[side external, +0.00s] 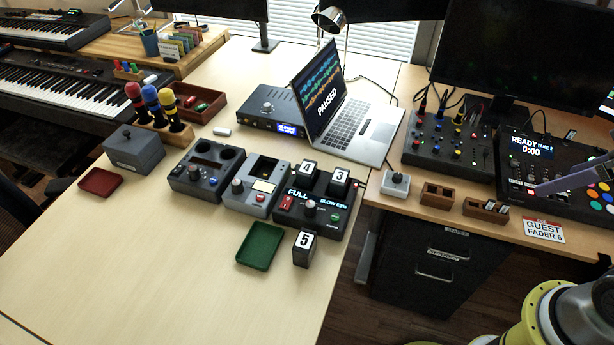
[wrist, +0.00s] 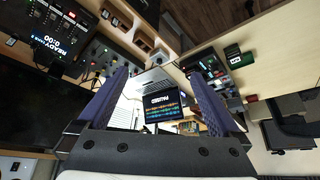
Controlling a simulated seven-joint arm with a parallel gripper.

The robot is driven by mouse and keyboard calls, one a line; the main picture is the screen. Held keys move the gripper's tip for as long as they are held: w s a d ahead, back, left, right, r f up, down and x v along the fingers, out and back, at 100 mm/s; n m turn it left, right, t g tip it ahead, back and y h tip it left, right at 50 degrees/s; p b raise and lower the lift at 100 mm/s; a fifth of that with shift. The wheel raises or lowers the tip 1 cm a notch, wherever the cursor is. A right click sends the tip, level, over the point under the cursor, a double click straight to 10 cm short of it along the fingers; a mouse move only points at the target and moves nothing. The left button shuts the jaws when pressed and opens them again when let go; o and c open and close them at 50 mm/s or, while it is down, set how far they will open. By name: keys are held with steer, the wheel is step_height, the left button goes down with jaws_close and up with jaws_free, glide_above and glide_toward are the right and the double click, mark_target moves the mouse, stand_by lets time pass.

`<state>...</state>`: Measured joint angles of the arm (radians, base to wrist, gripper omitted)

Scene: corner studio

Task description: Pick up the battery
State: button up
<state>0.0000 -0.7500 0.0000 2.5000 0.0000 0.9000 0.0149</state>
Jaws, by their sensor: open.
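No object is clearly marked as a battery. The likeliest are dark blocks with white number labels: block 5 (side external: 304,248) stands on the table in front of a black dock (side external: 328,222), and block 4 (side external: 307,170) and block 3 (side external: 340,180) sit in the dock, whose screen reads FULL and SLOW 63%. My gripper (wrist: 158,72) is open and empty, its purple fingers wide apart in the wrist view. In the side external view a purple finger (side external: 572,180) shows at the right edge, above the control pad, far from the blocks.
A green tray (side external: 259,247) lies left of block 5. An open laptop (side external: 350,128) stands behind the dock. Small wooden holders (side external: 437,195) line the right desk's front edge, near a mixer (side external: 447,140) and a control pad (side external: 545,165). The front left table is clear.

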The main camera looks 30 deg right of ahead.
steer(key=w+a+r+m+t+y, duration=0.1)
steer(key=w+a+r+m+t, duration=0.15)
steer(key=w+r+m, duration=0.9)
steer(key=m+g+y, duration=0.2)
steer(key=m+g, duration=0.3)
steer(key=m, duration=1)
glide_above(307, 167)
steer(key=s+d, duration=0.2)
steer(key=s, duration=0.1)
steer(key=f, duration=3.2)
steer(key=shift+w+a+f, duration=0.25)
steer(key=shift+f, duration=0.05)
steer(key=shift+w+x, duration=0.2)
steer(key=shift+x, duration=1.4)
steer(key=shift+w+x, duration=0.15)
steer(key=shift+x, duration=1.4)
steer(key=shift+r, duration=0.15)
